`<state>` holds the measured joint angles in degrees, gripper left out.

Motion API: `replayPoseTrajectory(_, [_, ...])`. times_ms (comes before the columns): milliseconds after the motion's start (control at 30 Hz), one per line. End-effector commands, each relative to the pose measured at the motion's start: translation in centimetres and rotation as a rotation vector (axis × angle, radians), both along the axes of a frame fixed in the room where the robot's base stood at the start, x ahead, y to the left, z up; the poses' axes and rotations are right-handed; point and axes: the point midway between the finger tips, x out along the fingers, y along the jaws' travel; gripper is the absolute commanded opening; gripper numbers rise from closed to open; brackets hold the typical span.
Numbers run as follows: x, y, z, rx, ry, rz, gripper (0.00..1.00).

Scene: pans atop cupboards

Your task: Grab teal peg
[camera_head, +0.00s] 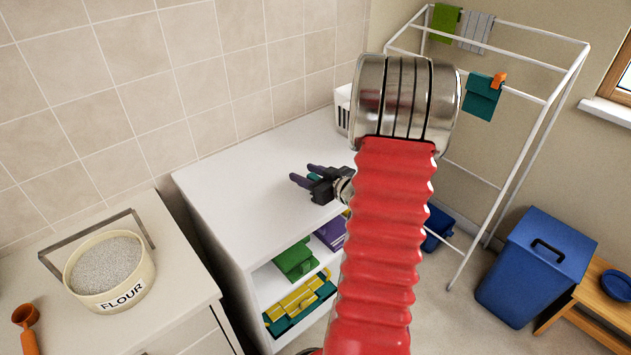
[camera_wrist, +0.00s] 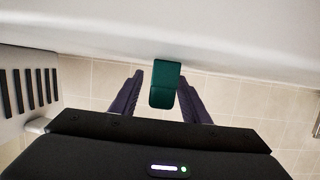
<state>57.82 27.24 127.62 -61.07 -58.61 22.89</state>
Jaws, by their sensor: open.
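The teal peg (camera_wrist: 165,83) is in the middle of the wrist view, a small dark-teal block by the white cupboard top. My gripper (camera_wrist: 160,77) is open, with one purple finger on each side of the peg. The left finger shows a gap to it; the right finger is very close, and I cannot tell if it touches. In the head view my gripper (camera_head: 302,172) is low over the white cupboard top (camera_head: 245,190). Only a sliver of the peg (camera_head: 314,177) shows there between the fingers; the rest is hidden by them.
A white slotted basket (camera_head: 342,108) stands behind my arm. A drying rack (camera_head: 520,130) with cloths and an orange peg (camera_head: 499,79) is at right. A flour pan (camera_head: 108,270) sits on the left cupboard. A blue bin (camera_head: 530,270) stands on the floor.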

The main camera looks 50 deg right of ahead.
Motion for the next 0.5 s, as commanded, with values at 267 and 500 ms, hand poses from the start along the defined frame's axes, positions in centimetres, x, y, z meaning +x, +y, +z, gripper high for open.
replayPoseTrajectory(267, [0.00,0.02,0.01,0.000,0.000,0.000,0.31])
replayPoseTrajectory(500, [0.01,0.02,0.01,0.000,0.000,0.000,0.14])
